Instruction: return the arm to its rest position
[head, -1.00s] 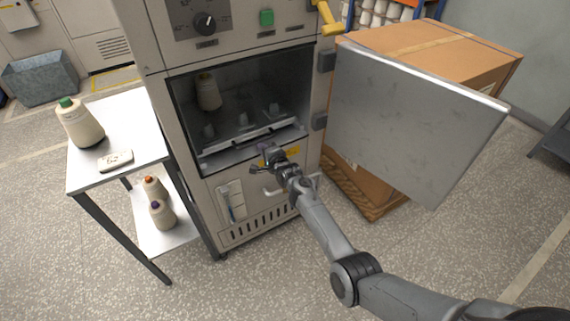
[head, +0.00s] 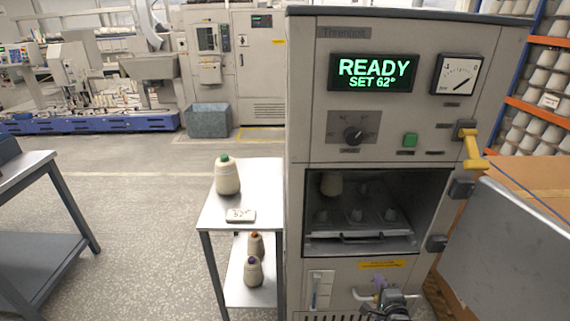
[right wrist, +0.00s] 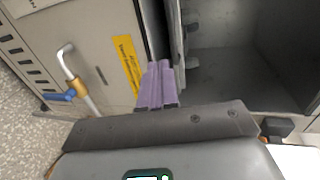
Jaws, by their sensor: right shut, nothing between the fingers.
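Most of my right arm is out of the head view. The bobbin tray (head: 362,237) lies inside the chamber with one cream cone (head: 331,184) at the back left and several bare pegs. My left gripper is not in view.
The chamber door (head: 515,240) stands open at the right. A side table (head: 247,206) left of the cabinet holds a green-tipped cone (head: 227,178) and a "62°" card (head: 241,215); two cones sit on its lower shelf. A pipe with a blue handle (right wrist: 60,97) is near the gripper.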

